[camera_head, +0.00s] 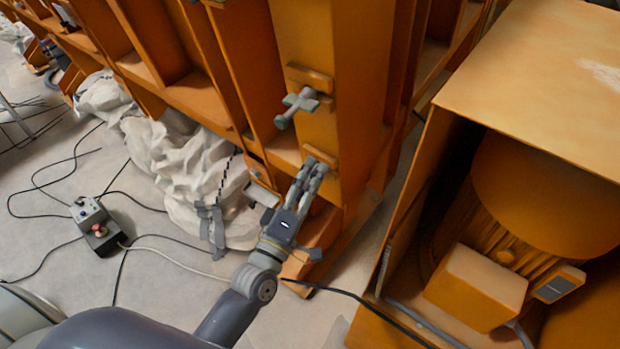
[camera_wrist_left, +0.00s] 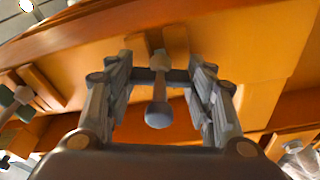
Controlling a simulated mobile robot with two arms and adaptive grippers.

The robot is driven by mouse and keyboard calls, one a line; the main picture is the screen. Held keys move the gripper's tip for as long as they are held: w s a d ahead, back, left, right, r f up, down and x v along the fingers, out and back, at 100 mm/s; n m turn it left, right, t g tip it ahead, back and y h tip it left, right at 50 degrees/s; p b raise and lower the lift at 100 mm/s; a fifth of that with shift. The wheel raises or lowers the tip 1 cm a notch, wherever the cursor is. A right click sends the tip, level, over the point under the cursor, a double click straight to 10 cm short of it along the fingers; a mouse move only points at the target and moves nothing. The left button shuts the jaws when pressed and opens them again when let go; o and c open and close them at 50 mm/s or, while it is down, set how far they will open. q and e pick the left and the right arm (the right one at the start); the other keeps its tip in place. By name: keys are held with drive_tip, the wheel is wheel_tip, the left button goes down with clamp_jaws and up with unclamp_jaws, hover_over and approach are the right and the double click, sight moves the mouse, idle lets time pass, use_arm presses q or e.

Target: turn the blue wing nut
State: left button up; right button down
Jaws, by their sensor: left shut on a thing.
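My left gripper (camera_head: 316,170) reaches up to the orange frame and is at its lower bracket in the head view. In the left wrist view, its two fingers stand on either side of a blue-grey wing nut (camera_wrist_left: 158,114) and are shut on it. The wing nut's rounded end points toward the wrist, and its dark crossbar spans between the fingers. In the head view the gripper hides this wing nut. A second, greenish-grey wing nut (camera_head: 297,107) sits above the gripper on the frame, apart from it. It also shows at the left of the left wrist view (camera_wrist_left: 16,103). My right gripper is not in view.
A large orange housing with a motor (camera_head: 482,287) stands to the right. Crumpled whitish cloth (camera_head: 185,170) lies under the frame. A control box with a red button (camera_head: 97,232) and black cables lie on the grey floor at left.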

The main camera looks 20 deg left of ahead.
use_arm(q)
drive_tip(key=m+h, duration=0.1)
drive_tip(key=m, duration=0.5)
drive_tip(key=shift+t, duration=0.4)
drive_tip(key=m+h, duration=0.1)
drive_tip(key=m, duration=0.2)
drive_tip(key=m+h, duration=0.1)
drive_tip(key=m, duration=0.3)
drive_tip(key=shift+m, duration=0.4)
drive_tip(key=shift+f, duration=0.1)
drive_tip(key=o, duration=1.1)
drive_tip(key=v, duration=1.2)
drive_tip(key=shift+w, duration=0.1)
